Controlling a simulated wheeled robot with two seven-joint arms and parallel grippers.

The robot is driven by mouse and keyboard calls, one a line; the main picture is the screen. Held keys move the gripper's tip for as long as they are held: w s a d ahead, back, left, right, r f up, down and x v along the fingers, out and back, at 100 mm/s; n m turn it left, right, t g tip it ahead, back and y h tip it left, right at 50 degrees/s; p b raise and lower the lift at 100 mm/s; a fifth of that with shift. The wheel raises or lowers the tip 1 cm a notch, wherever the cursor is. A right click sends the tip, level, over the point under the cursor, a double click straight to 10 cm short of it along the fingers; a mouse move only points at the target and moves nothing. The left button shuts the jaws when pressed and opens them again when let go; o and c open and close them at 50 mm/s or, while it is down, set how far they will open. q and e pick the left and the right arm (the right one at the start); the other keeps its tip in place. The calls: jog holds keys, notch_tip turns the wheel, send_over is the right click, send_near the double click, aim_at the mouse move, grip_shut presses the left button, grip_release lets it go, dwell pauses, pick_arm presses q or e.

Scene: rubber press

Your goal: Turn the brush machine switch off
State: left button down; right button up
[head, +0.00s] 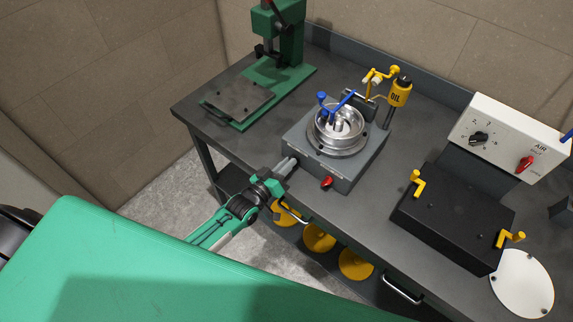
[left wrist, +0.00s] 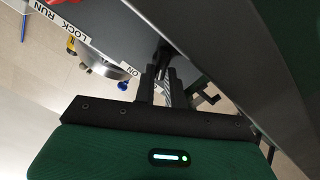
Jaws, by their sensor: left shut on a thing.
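The brush machine (head: 300,141) is a grey box on the bench with a round metal bowl (head: 337,131) and blue handles on top. A red knob (head: 327,183) is on its front. My left gripper (head: 287,166) is at the machine's front left side, its fingers pointing at the face. In the left wrist view my gripper (left wrist: 161,84) is shut on a small dark switch (left wrist: 163,54) beside a white ON label (left wrist: 131,70). The fingers hide most of the switch, so its setting cannot be read. My right gripper is not in view.
A green press (head: 287,45) stands at the back left of the bench. A yellow oil can (head: 400,93) is behind the machine. A black box (head: 455,215) with yellow handles and a white air panel (head: 510,138) are at the right. Yellow discs (head: 319,238) are below the bench.

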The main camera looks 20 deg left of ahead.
pick_arm(q)
jog(key=c, duration=1.5)
grip_release()
jog(key=shift+o, duration=0.2)
jog(key=shift+s+a+f, duration=0.1)
jog(key=shift+s, duration=0.15)
jog(key=b+v, duration=0.4)
jog(key=v, duration=0.9)
jog(key=shift+s, duration=0.15)
